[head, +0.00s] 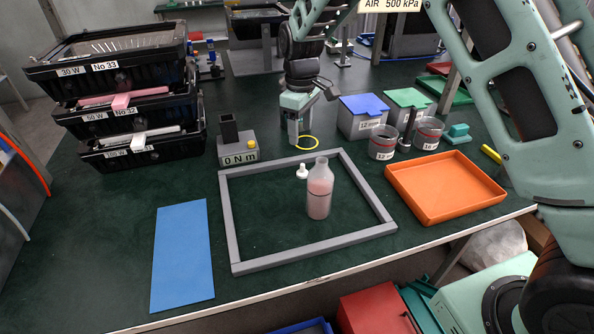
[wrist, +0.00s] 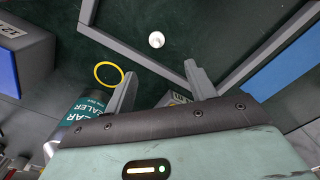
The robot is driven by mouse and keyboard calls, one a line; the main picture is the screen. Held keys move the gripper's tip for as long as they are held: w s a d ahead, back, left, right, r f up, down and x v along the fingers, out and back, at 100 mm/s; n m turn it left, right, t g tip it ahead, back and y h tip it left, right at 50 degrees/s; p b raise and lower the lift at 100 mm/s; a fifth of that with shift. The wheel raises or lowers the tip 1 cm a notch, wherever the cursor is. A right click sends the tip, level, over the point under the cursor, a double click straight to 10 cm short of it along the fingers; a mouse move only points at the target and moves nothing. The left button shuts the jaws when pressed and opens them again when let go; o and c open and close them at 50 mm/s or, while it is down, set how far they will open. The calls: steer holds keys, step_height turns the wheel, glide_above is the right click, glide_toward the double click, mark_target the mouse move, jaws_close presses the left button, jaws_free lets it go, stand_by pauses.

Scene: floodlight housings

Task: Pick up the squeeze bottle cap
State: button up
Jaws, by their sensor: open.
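The squeeze bottle cap (head: 302,171) is small and white. It stands inside the grey frame, just left of the squeeze bottle (head: 319,190), near the frame's far bar. In the wrist view the cap (wrist: 156,40) is a pale round spot on the dark green surface, beyond the fingertips and roughly centred between them. My gripper (head: 298,141) is behind the frame's far bar in the head view, apart from the cap. In the wrist view its two fingers (wrist: 159,80) are spread with nothing between them. The bottle does not show in the wrist view.
The grey frame (head: 226,222) surrounds cap and bottle. A yellow ring (head: 307,142) lies beside my gripper. A sealer container (wrist: 94,108) shows by the left finger. An orange tray (head: 444,187) lies right, a blue mat (head: 182,255) left. The frame's left interior is clear.

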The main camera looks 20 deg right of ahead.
mark_target(303, 166)
step_height(303, 166, down, 8)
steer(key=shift+d+r, duration=0.1)
steer(key=shift+d+f+p, duration=0.15)
steer(key=shift+f+p, duration=0.2)
steer(key=shift+f, duration=0.95)
steer(key=shift+d+f+p, duration=0.15)
steer(key=shift+f+p, duration=0.2)
steer(key=shift+f, duration=0.95)
steer(key=c, duration=1.1)
